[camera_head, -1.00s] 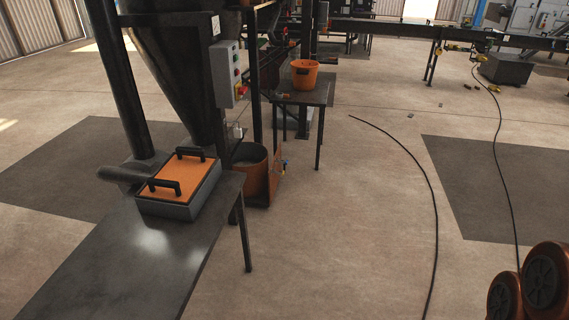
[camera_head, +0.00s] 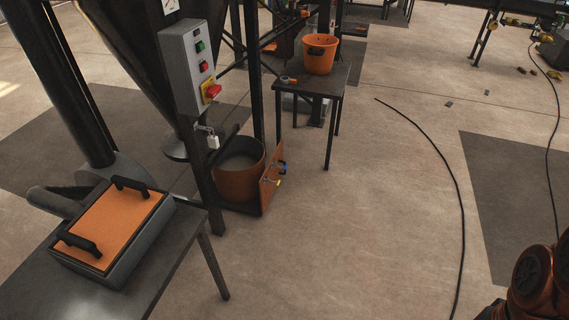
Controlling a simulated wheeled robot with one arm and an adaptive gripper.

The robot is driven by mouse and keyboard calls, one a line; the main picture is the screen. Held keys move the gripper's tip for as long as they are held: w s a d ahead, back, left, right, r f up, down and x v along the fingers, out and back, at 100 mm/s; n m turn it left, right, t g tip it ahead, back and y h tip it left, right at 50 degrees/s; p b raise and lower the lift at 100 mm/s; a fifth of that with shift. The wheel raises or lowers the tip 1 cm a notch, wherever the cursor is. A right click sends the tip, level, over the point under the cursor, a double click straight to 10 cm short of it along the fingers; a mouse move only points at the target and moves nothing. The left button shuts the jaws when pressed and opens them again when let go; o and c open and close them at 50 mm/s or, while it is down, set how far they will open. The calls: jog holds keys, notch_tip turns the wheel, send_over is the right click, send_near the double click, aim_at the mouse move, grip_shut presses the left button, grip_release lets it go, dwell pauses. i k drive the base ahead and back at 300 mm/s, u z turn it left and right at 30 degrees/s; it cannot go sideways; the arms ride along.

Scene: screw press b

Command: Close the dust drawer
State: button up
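What looks like the dust drawer (camera_head: 271,187) stands low under the black hopper, with an upright orange panel on its right side that carries blue and yellow fittings. An orange-brown round bin (camera_head: 238,190) with grey contents sits behind this panel, and it looks pulled out from the frame. I cannot tell how far the drawer stands open. A black post hides part of the bin's left side. My gripper is not in view. Only orange and black links of my arm show at the lower right corner, well apart from the drawer.
A grey control box (camera_head: 187,68) with buttons and a padlock hang above the bin. A dark table (camera_head: 160,262) with an orange-lidded box (camera_head: 112,225) stands at front left. An orange bucket (camera_head: 320,55) stands on a small table (camera_head: 335,82).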

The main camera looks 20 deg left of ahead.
aim_at(241, 173)
jog(key=u, duration=0.7)
jog(key=i, duration=2)
jog(key=u, duration=0.9)
jog(key=i, duration=0.7)
jog(key=u, duration=0.6)
